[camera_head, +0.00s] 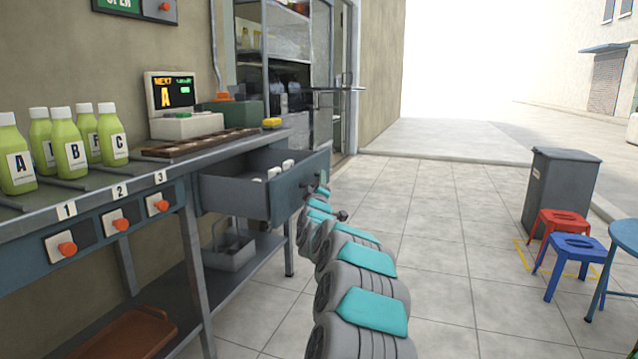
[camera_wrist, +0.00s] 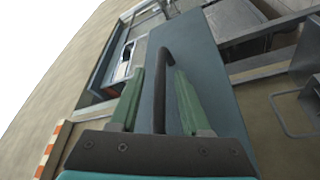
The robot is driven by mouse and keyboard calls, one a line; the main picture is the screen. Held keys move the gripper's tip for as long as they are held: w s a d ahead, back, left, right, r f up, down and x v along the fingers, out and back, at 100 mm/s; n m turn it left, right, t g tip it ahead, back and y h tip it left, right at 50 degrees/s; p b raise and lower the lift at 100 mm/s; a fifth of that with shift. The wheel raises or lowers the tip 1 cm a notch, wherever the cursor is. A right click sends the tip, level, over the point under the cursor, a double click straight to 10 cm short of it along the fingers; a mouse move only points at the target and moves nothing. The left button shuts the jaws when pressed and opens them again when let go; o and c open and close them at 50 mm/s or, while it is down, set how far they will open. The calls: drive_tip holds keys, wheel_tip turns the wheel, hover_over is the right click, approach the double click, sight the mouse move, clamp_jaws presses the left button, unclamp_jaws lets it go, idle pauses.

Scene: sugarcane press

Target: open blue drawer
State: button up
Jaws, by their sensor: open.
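The blue drawer (camera_head: 299,190) stands pulled out from under the counter in the head view, with several small white items (camera_head: 274,172) inside. Its blue-grey front panel (camera_wrist: 215,85) fills the middle of the wrist view. A dark bar handle (camera_wrist: 166,58) runs along that panel. My gripper (camera_wrist: 160,72) is open, with one green finger on each side of the handle; I cannot tell whether either finger touches it. In the head view my arm reaches to the drawer front, and the fingers are not clear there.
The counter (camera_head: 150,165) carries green bottles (camera_head: 72,150), a small display (camera_head: 170,92) and a dark tray. Three orange knobs (camera_head: 120,224) line its front. A grey bin (camera_head: 560,195), a red stool (camera_head: 558,222) and a blue stool (camera_head: 572,258) stand right. The tiled floor between is clear.

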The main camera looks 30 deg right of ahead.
drive_tip(key=v, duration=0.7)
drive_tip(key=shift+s+p, duration=0.25)
drive_tip(key=shift+p, duration=0.15)
drive_tip(key=shift+a+f, duration=0.1)
idle(0.3)
